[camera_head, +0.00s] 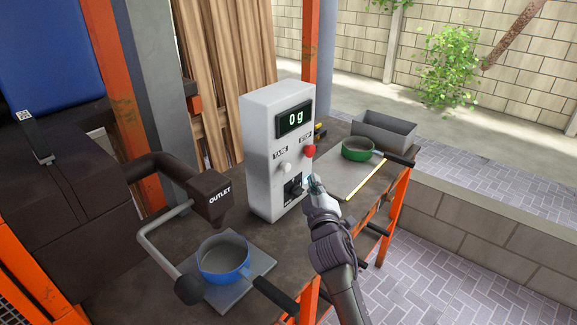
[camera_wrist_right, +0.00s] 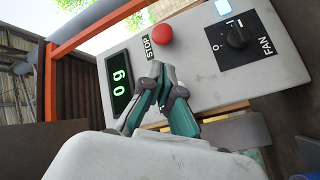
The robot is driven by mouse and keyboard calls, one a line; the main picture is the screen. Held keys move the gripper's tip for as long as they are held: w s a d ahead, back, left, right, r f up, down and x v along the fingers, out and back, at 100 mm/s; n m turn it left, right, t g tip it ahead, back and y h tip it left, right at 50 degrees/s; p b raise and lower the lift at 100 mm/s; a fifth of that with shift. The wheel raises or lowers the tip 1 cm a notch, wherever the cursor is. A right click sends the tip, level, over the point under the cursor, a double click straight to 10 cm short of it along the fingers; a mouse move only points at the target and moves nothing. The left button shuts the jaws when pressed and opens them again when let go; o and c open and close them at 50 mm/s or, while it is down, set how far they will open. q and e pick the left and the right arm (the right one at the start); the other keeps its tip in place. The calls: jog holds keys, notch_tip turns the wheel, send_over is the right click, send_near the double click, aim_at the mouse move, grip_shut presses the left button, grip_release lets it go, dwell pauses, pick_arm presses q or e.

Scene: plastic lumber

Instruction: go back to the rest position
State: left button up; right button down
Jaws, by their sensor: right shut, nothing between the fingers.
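My right gripper (camera_head: 316,188) is shut and empty. It is in front of the lower right part of the white control box (camera_head: 262,150), near the black rotary knob (camera_head: 293,188). In the right wrist view the closed fingers (camera_wrist_right: 160,75) point at the box face, below the red stop button (camera_wrist_right: 162,36). The fan knob (camera_wrist_right: 236,37) is to the right there. I cannot tell whether the fingertips touch the box. The display (camera_head: 295,120) reads 0 g. My left gripper is not in view.
A blue pan (camera_head: 224,258) sits on a grey plate under the outlet (camera_head: 212,196). A green pan (camera_head: 358,149) rests on another plate at the right, near a grey bin (camera_head: 384,132) and a yellow stick (camera_head: 365,179). Orange posts frame the bench. Open paved floor lies to the right.

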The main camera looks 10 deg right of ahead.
jog(key=shift+f, duration=0.1)
dwell(0.4)
jog(key=s+d+f+m+g, duration=0.2)
jog(key=s+f+g, duration=0.2)
jog(key=s+f, duration=0.35)
jog(key=s+d+f+m+g, duration=0.2)
jog(key=s+f+m+g, duration=0.1)
jog(key=s+f, duration=0.45)
jog(key=s+a+f+g+y, duration=0.1)
jog(key=s+f+g, duration=0.15)
jog(key=s, duration=0.55)
jog(key=s+a+f+m+g+y, duration=0.1)
jog(key=s+a+g, duration=0.15)
jog(key=s, duration=0.65)
jog(key=s+a+f+g+y, duration=0.1)
jog(key=s+g, duration=0.2)
jog(key=s, duration=0.5)
notch_tip(320, 180, down, 26)
jog(key=s+g, duration=0.1)
jog(key=s, duration=0.1)
jog(key=s+d+f+g, duration=0.1)
jog(key=s+d+f, duration=0.2)
jog(key=s+f, duration=1.3)
jog(key=shift+s+d+f+g, duration=0.15)
jog(key=shift+s+f+g, duration=0.15)
jog(key=shift+f, duration=0.05)
